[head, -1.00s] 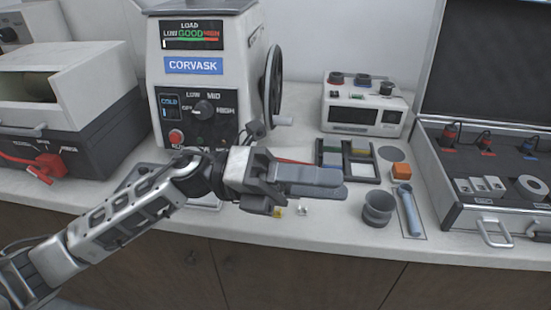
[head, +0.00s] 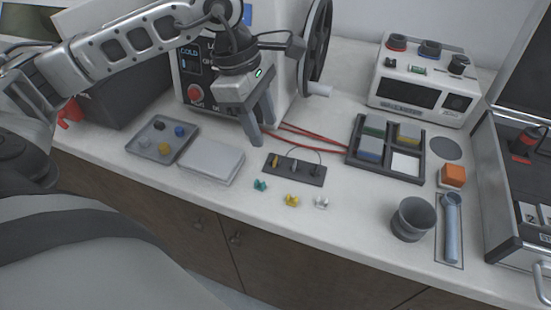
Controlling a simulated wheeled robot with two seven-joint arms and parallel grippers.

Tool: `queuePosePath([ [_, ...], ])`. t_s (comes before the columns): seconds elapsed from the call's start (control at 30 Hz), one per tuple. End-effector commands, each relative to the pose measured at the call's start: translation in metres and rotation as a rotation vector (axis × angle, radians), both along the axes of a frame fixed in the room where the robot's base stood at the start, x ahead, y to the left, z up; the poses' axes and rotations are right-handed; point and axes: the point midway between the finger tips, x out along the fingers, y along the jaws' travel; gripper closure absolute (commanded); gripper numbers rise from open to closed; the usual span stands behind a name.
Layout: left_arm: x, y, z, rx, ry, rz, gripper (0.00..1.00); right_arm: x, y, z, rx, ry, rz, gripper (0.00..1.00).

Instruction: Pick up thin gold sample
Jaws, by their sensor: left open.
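A thin gold sample (head: 276,161) stands at the left end of a small dark holder (head: 300,174) on the bench. A silver piece (head: 294,165) and a dark thin piece (head: 316,168) stand beside it in the same holder. My left gripper (head: 264,132) is open and empty, fingers pointing down, just behind and slightly left of the gold sample, apart from it. My right gripper is not in view.
A tray with small coloured pieces (head: 151,153) and a pale flat block (head: 209,160) lie left. Teal, yellow and clear clips (head: 292,200) lie in front. Red cables (head: 310,133) run behind. A compartment tray (head: 416,177), orange cube (head: 452,175) and grey cup (head: 411,220) stand right.

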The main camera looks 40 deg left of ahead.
Motion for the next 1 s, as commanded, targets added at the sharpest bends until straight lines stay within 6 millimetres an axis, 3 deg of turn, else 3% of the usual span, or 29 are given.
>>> queuePosePath([
  [0.27,0.001,-0.006,-0.022,-0.002,0.003,0.0,0.56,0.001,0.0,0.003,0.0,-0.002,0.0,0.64],
  [0.6,0.001,-0.019,-0.065,-0.003,0.002,-0.001,0.56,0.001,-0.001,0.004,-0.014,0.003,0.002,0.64],
  [0.87,0.002,-0.019,-0.068,-0.002,0.0,0.0,0.56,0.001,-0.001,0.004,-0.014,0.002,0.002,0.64],
  [1.0,0.002,-0.019,-0.068,-0.002,0.0,0.0,0.92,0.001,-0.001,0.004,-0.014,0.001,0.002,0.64],
])
